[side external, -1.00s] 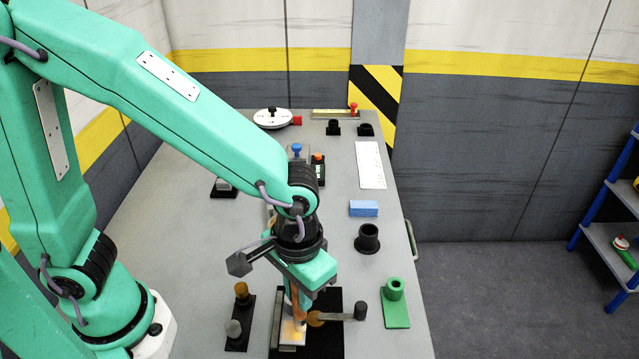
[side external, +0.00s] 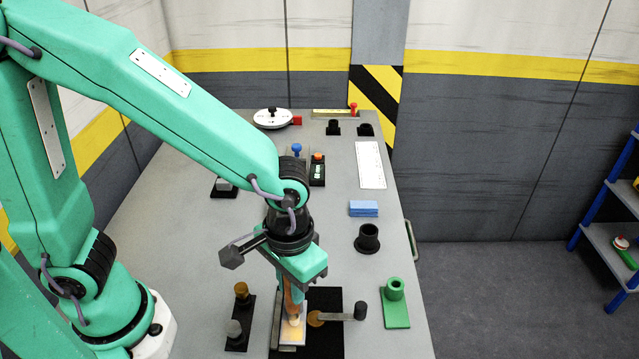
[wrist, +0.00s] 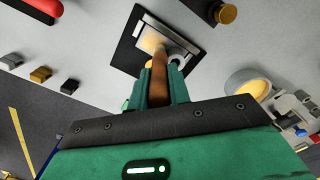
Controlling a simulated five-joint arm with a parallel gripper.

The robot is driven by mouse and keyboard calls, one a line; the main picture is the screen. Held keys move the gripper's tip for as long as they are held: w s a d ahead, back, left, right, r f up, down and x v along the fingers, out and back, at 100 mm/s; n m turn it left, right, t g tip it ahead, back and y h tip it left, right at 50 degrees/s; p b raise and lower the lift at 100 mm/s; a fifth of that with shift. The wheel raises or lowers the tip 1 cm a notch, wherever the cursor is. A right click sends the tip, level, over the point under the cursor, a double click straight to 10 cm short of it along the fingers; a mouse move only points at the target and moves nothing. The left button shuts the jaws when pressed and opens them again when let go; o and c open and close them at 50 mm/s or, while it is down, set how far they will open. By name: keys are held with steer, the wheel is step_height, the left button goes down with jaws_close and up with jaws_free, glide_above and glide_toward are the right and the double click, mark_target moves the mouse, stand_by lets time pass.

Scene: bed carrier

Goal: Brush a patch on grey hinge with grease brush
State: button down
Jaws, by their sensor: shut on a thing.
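My gripper (side external: 291,284) is shut on the brown handle of the grease brush (wrist: 159,75), which points down. The brush also shows partly in the side external view (side external: 291,301), below my gripper. Its tip is over a pale grey plate (side external: 288,339), which seems to be the grey hinge, on a black mat (side external: 325,342). The plate also shows in the wrist view (wrist: 183,41), with a warm yellowish patch near the brush tip. The tip looks to be at the plate; I cannot tell whether it touches.
A green holder (side external: 395,307) and a black cup (side external: 367,239) stand to the right. A black base with two knobs (side external: 238,322) stands left. The table's middle left is clear.

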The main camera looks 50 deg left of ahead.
steer(key=shift+d, duration=0.1)
steer(key=shift+d, duration=0.9)
steer(key=shift+a, duration=0.1)
steer(key=shift+a, duration=0.9)
steer(key=shift+d, duration=0.15)
steer(key=shift+d, duration=0.9)
steer(key=shift+a, duration=0.2)
steer(key=shift+a, duration=0.9)
